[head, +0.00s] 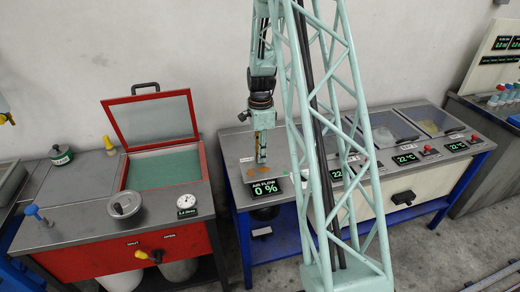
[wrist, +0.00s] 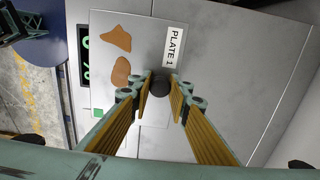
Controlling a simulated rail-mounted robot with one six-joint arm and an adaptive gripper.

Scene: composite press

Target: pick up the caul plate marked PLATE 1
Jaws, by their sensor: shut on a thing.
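The caul plate (wrist: 148,52) is a thin grey sheet with a white "PLATE 1" label and two orange-brown stains. In the wrist view a dark round knob (wrist: 160,84) stands up from it. My gripper (wrist: 160,90) is shut on this knob, one finger on each side. In the head view my gripper (head: 262,160) points straight down over the left end of the blue-framed bench. The stained part of the plate (head: 257,172) shows below it, near the bench's front edge. I cannot tell whether the plate rests on the bench or is slightly raised.
An air-flow display (head: 265,188) reading 0 % is beside the plate. To the left stands a red cabinet (head: 180,250) with an open, red-framed lid (head: 152,117). Lidded stations with 22 °C displays (head: 408,158) run to the right along the blue-framed bench.

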